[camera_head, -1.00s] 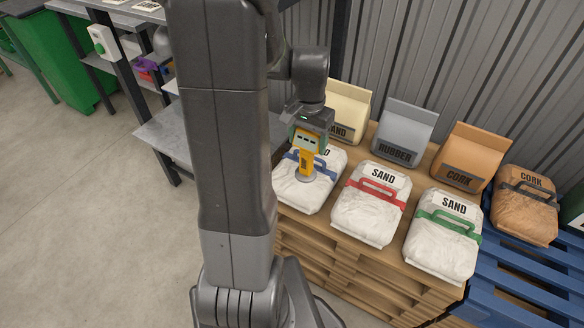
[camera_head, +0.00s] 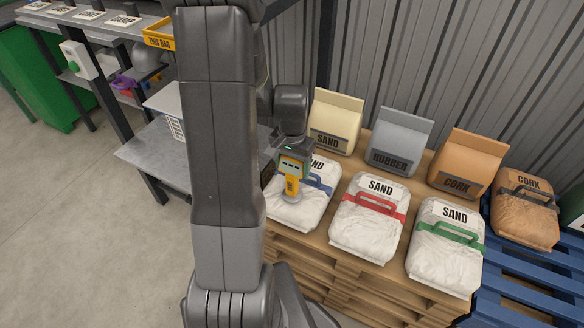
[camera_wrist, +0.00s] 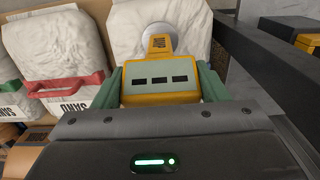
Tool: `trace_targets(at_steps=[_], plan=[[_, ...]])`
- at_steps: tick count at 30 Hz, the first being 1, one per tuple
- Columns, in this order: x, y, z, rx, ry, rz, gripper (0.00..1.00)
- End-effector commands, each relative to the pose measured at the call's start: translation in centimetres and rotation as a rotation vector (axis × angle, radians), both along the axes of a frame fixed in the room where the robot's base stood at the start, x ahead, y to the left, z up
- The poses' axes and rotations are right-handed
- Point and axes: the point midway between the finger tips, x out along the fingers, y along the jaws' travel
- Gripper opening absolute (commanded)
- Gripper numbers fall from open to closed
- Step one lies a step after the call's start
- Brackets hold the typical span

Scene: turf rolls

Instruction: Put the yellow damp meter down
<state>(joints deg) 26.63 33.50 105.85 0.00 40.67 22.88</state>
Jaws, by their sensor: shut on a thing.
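The yellow damp meter (camera_head: 292,178) has a pale display face with dark dashes and a round grey foot. My gripper (camera_head: 291,160) is shut on it, with its green fingers on both sides of the meter's body. In the wrist view the meter (camera_wrist: 160,90) sits between the fingers of my gripper (camera_wrist: 160,84). Its foot is over the white sand bag with the blue handle (camera_head: 298,208). I cannot tell whether the foot touches the bag.
Sand bags with a red handle (camera_head: 370,217) and a green handle (camera_head: 445,245) stand to the right on the wooden pallet stack (camera_head: 335,280). Sand, rubber and cork sacks stand behind. A grey shelf (camera_head: 150,155) at left has bare surface. A yellow "THIS BAG" bin (camera_head: 160,36) sits above.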

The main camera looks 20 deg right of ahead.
Motion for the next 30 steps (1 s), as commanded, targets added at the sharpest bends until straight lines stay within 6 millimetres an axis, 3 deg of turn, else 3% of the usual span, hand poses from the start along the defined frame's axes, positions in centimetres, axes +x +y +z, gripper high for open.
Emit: trace_targets(at_steps=[2, 12, 13, 16, 25, 30], plan=[[0.0, 0.0, -0.8, 0.000, 0.001, 0.000, 0.20], [0.0, 0.0, -1.2, -0.001, -0.001, 0.000, 0.20], [0.0, 0.0, -1.2, -0.001, -0.001, 0.000, 0.69], [0.0, 0.0, -1.1, -0.001, -0.001, 0.000, 0.89], [0.0, 0.0, -1.0, -0.001, -0.001, 0.000, 0.89], [0.1, 0.0, 0.5, -0.002, -0.004, 0.000, 0.89]])
